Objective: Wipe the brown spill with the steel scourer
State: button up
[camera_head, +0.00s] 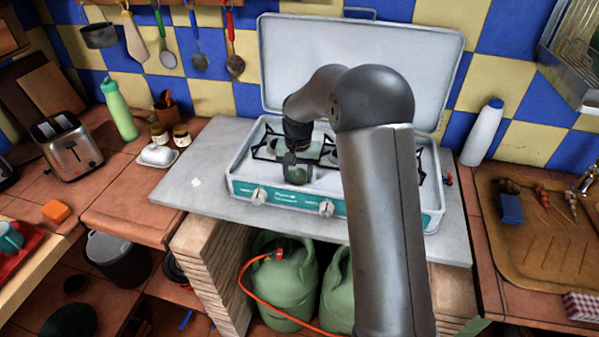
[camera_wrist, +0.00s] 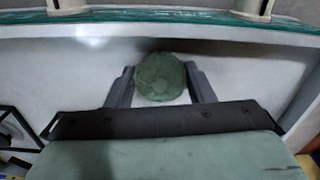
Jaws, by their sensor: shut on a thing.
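My gripper (camera_wrist: 160,88) is shut on a round, lumpy grey-green thing, which I take to be the steel scourer (camera_wrist: 160,76). It sits between the two fingertips over the pale stove top. No clear brown spill shows in the head view.
The stove's raised lid (camera_head: 360,60) stands behind my arm, with burner grates beside the gripper. A grey slab (camera_head: 190,205) under the stove has free room at the left. A toaster (camera_head: 68,147), a green bottle (camera_head: 118,108) and a white bottle (camera_head: 482,133) stand farther aside.

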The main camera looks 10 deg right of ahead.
jog(key=shift+w+a+f, duration=0.15)
jog(key=shift+w+a, duration=0.2)
jog(key=shift+a, duration=0.35)
jog(key=shift+w+d+p, duration=0.35)
jog(key=shift+w+d, duration=0.05)
jog(key=shift+w, duration=0.35)
jog(key=shift+w+d+p, duration=0.3)
jog(key=shift+w+d, duration=0.05)
jog(key=shift+w, duration=0.35)
jog(key=shift+w+d+r, duration=0.15)
jog(key=shift+w+r, duration=0.1)
jog(key=shift+w+d, duration=0.1)
jog(key=shift+w, duration=0.05)
jog(key=shift+c, duration=0.7)
jog(key=shift+r, duration=0.15)
jog(key=shift+w+r+p, duration=0.1)
jog(key=shift+r+p, duration=0.45)
jog(key=shift+r, duration=0.1)
jog(key=shift+c, duration=0.4)
notch_tip(320, 180, up, 4)
jog(key=shift+r+p, duration=0.1)
jog(key=shift+p, duration=1.15)
jog(key=shift+r, duration=0.1)
